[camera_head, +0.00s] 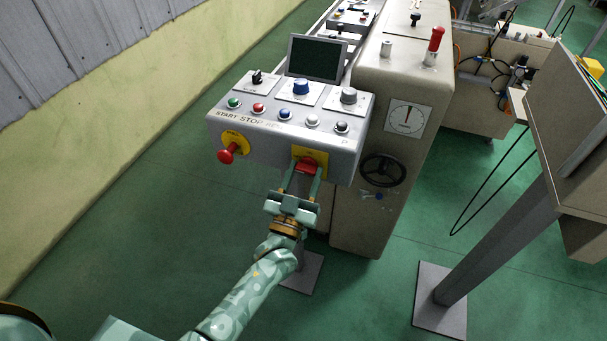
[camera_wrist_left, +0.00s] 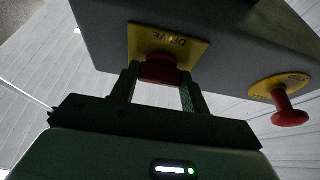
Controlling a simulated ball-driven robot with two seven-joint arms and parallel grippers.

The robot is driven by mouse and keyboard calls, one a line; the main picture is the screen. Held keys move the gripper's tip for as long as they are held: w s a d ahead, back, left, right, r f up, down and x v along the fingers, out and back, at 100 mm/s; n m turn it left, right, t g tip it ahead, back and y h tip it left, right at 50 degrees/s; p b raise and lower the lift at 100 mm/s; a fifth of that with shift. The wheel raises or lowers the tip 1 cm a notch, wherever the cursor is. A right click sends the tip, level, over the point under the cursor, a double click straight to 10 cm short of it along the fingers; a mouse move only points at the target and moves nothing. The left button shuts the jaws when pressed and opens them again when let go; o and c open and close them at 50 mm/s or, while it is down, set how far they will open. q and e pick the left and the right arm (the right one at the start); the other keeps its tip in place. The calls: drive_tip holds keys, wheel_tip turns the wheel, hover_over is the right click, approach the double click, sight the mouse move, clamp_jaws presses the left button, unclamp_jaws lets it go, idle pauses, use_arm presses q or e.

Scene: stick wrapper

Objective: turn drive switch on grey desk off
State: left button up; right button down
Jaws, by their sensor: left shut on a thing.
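The drive switch (camera_head: 306,167) is a red knob on a yellow plate at the front right of the grey desk (camera_head: 262,150). In the left wrist view the yellow plate reads DRIVE, and the red drive switch (camera_wrist_left: 161,70) sits between my fingers. My left gripper (camera_head: 305,178) is shut on the drive switch, one finger on each side. The left gripper (camera_wrist_left: 160,85) also shows in the left wrist view. The fingers partly hide the knob's sides, and I cannot read its turn angle. My right gripper is not in view.
A red mushroom button (camera_head: 227,154) sticks out from the desk front to the left; it also shows in the left wrist view (camera_wrist_left: 288,110). Several buttons and knobs and a screen (camera_head: 315,58) are on top. A beige machine (camera_head: 385,130) with a black handwheel (camera_head: 383,170) stands close right.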

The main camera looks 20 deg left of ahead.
use_arm(q)
drive_tip(key=shift+f, duration=0.15)
drive_tip(key=o, duration=1)
drive_tip(key=v, duration=1.6)
drive_tip(key=shift+s+d, duration=0.1)
drive_tip(key=shift+s, duration=0.05)
